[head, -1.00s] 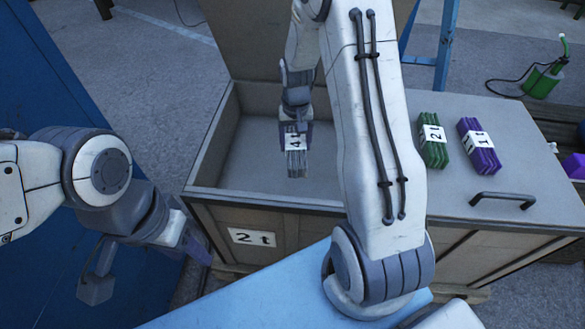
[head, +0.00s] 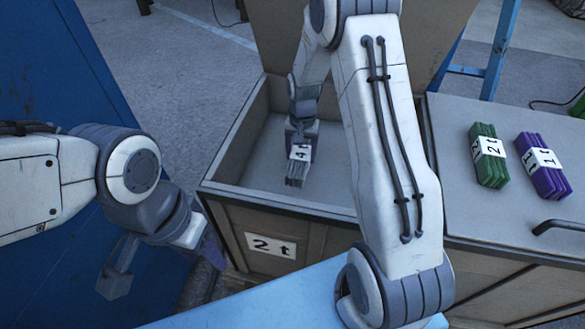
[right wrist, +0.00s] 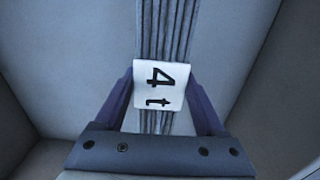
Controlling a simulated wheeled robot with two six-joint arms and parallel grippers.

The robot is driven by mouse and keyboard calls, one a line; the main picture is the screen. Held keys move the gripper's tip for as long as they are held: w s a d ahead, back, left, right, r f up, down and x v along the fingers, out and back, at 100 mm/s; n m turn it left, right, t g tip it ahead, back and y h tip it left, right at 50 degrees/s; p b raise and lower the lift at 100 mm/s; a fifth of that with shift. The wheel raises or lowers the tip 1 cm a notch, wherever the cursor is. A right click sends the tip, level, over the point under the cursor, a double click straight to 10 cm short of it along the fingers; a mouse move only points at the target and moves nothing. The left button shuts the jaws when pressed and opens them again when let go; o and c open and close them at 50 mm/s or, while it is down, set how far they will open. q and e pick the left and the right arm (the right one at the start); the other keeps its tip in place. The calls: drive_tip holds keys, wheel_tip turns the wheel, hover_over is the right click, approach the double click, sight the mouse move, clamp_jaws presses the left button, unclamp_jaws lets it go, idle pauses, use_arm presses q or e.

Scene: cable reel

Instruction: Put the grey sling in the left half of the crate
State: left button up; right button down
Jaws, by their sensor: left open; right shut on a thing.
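The grey sling (head: 297,172) is a folded bundle with a white "4 t" label. My right gripper (head: 301,142) is shut on it, inside the opening of the crate's left half. In the right wrist view the fingers grip the grey sling (right wrist: 168,35) at its label, with the crate's floor and walls around it. I cannot tell whether the sling touches the floor. The crate (head: 225,188) has an open left half marked "2 t" on its front. My left gripper (head: 165,262) is open and empty, left of the crate and outside it.
A green sling (head: 488,155) and a purple sling (head: 541,165) lie on the closed lid (head: 460,205) of the crate's right half, near a dark handle. A raised panel (head: 427,45) stands behind the crate. A blue surface (head: 290,295) lies in front.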

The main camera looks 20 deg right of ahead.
sight(291, 158)
drive_tip(key=a, duration=0.1)
drive_tip(key=a+f, duration=0.1)
drive_tip(key=shift+w+a+f, duration=0.3)
drive_tip(key=shift+w+a, duration=0.1)
drive_tip(key=shift+f+b, duration=0.6)
drive_tip(key=shift+f, duration=1.35)
drive_tip(key=shift+f, duration=0.2)
unclamp_jaws()
